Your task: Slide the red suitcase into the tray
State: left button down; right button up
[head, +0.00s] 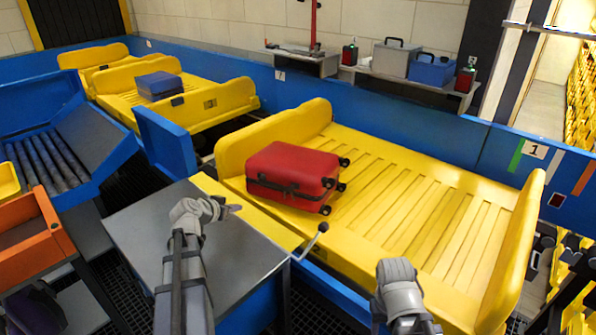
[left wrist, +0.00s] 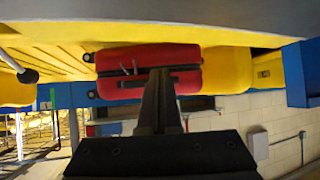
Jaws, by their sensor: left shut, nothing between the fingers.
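The red suitcase (head: 292,172) lies flat at the left end of the large yellow tray (head: 440,205), beside its raised left end wall. Its dark handle side faces the near table and its wheels point right. I cannot tell whether its near edge overhangs the tray's low near side. My left gripper (head: 234,208) is shut and empty, above the grey table and to the near left of the suitcase. In the left wrist view the shut fingers (left wrist: 158,75) appear in front of the suitcase (left wrist: 120,60); contact is not visible. Part of my right arm shows, but its gripper does not.
The grey-topped table (head: 205,255) with a yellow edge strip stands before the tray. A crank lever (head: 312,240) rises at its right corner. A blue suitcase (head: 158,86) lies in another yellow tray behind left. The slatted tray floor right of the red suitcase is clear.

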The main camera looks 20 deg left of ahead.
aim_at(268, 179)
pick_arm(q)
jog(key=b+x, duration=0.4)
jog(key=x, duration=0.4)
jog(key=shift+f+b, duration=0.15)
jog(key=shift+b, duration=0.2)
jog(key=shift+w+f, duration=0.2)
jog(key=shift+w, duration=0.25)
jog(key=shift+r, duration=0.1)
jog(key=shift+w, duration=0.15)
jog(key=shift+w+d, duration=0.15)
jog(key=shift+w, duration=1)
jog(key=shift+w+d, duration=0.1)
jog(key=shift+w, duration=1.05)
jog(key=shift+w+d, duration=0.2)
jog(key=shift+w, duration=1.65)
jog(key=shift+w+d, duration=0.15)
jog(key=shift+w, duration=1.65)
jog(key=shift+w+d, duration=0.2)
jog(key=shift+w, duration=1.65)
jog(key=shift+r, duration=0.1)
